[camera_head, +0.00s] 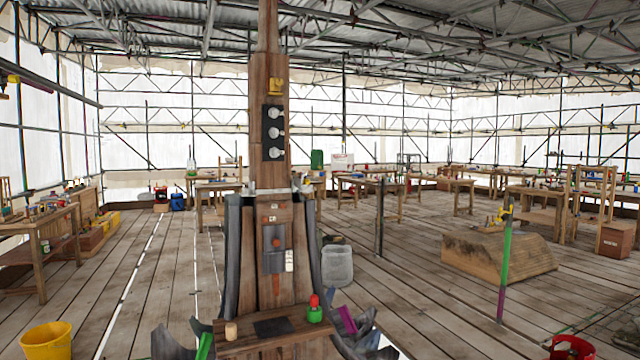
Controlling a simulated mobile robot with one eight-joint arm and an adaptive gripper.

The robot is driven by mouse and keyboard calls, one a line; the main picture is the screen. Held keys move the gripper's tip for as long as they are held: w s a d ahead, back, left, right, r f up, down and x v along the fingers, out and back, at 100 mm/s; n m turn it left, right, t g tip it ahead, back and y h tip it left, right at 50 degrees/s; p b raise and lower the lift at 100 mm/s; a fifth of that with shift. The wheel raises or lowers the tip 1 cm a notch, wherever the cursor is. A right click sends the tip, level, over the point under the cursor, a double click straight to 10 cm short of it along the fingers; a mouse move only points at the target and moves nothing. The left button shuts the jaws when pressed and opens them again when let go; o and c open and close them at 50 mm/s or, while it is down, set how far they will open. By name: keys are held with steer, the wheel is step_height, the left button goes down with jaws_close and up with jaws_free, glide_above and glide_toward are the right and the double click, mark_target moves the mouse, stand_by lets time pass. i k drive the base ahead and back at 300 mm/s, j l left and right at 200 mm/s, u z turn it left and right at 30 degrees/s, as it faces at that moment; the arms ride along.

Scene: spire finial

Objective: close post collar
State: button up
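A tall wooden post (268,75) rises in the middle of the view, with a yellow mark and a black plate (273,132) carrying three pale round parts on its front. A narrow grey band (268,191) crosses the post below the plate and may be the collar. I cannot tell whether it is open or closed. Dark curved sheets (234,255) flank the lower body of the post. A small wooden ledge (270,348) at its foot bears a red-and-green item (314,309) and a pale cylinder (231,331). My gripper is not in view.
A green-and-purple pole (506,255) with a yellow fitting stands at right, by a large wooden block (495,256). A yellow bucket (47,341) and red bucket (572,347) stand near.

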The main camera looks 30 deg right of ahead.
mark_target(305, 187)
steer(key=i+l+u, duration=0.15)
steer(key=l, duration=1.15)
steer(key=l+u, duration=0.1)
steer(key=l, duration=1.15)
